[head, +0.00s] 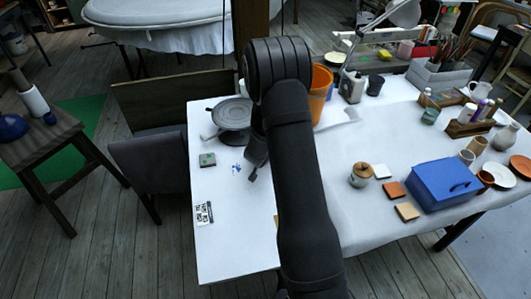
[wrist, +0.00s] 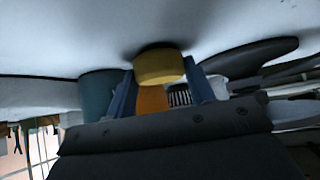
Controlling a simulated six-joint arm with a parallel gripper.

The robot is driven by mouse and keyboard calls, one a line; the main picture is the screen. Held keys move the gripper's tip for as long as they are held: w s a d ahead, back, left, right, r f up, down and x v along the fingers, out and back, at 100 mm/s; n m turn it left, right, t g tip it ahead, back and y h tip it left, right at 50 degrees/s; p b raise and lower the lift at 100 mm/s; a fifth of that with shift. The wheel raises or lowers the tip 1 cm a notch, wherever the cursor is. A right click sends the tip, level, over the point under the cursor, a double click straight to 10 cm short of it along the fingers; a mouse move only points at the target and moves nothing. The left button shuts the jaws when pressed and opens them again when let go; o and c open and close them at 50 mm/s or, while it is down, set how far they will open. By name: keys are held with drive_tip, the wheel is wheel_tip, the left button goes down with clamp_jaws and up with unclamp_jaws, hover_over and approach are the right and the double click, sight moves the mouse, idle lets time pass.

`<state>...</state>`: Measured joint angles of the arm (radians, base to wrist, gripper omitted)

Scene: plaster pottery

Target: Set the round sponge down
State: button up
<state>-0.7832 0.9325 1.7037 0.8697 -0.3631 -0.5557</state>
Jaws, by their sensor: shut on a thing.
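The round sponge (wrist: 158,66) is a short yellow-orange cylinder in the wrist view. My gripper (wrist: 160,80) is shut on it, with one blue finger on either side. The sponge is close to the white tabletop, with a dark shadow beside it; I cannot tell whether it touches. In the head view my gripper (head: 254,172) is partly hidden by my dark arm, over the left part of the table. The sponge does not show there.
A grey turntable (head: 233,112) stands behind my gripper, with an orange bucket (head: 320,88) to its right. A dark block with green (head: 207,160) and a patterned card (head: 203,213) lie left. The front-left tabletop is largely clear.

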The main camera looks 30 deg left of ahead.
drive_tip(key=shift+f, duration=0.2)
drive_tip(key=o, duration=1)
drive_tip(key=shift+o, duration=0.2)
drive_tip(key=shift+r, duration=0.1)
drive_tip(key=shift+r, duration=0.2)
drive_tip(key=v, duration=1.2)
drive_tip(key=shift+w+f, duration=0.1)
drive_tip(key=shift+f, duration=0.05)
